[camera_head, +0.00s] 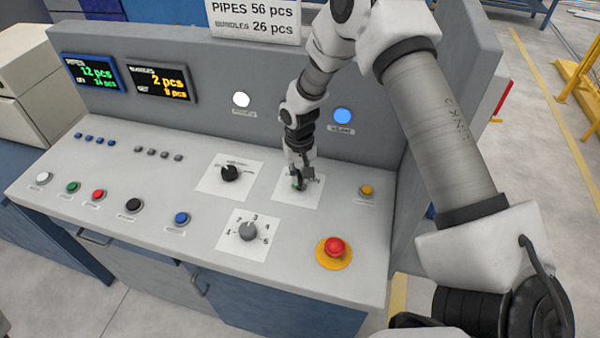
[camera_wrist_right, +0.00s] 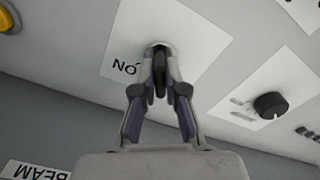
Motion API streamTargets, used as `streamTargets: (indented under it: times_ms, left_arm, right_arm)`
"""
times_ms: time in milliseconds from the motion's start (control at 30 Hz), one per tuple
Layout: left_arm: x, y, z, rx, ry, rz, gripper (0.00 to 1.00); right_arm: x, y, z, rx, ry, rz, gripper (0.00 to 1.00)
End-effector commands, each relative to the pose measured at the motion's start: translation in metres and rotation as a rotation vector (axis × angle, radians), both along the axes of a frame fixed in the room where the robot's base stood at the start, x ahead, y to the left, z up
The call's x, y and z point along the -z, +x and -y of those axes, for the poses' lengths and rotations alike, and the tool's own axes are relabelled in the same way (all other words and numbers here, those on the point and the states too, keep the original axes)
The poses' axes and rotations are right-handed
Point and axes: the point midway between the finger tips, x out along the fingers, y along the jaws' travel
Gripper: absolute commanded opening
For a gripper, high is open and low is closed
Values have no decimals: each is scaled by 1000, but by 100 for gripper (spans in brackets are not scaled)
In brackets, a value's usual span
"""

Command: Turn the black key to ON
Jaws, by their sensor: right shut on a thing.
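The black key (camera_wrist_right: 160,76) stands in a round switch on a white label plate (camera_head: 312,199) in the right part of the sloped console. My right gripper (camera_head: 300,178) reaches down over it. In the right wrist view my right gripper (camera_wrist_right: 160,82) is shut on the key, with a finger on each side. The word ON shows upside down on the plate beside the switch. The fingers hide part of the key and the rest of the label, so I cannot tell its exact angle. My left gripper is not in view.
A black selector knob (camera_head: 230,173) sits left of the key, and a grey numbered dial (camera_head: 248,231) below it. A red emergency button (camera_head: 334,248) and a yellow button (camera_head: 366,190) are to the right. The upright back panel carries a blue lamp (camera_head: 342,115) and a white lamp (camera_head: 241,99).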

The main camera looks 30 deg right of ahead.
Motion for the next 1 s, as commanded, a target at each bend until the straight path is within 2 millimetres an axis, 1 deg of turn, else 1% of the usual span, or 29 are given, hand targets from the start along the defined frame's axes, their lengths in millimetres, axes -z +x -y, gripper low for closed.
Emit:
streamTargets:
  times_ms: [1000]
  left_arm:
    - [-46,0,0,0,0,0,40]
  right_arm:
    - [-1,-1,0,958,1,-1,0]
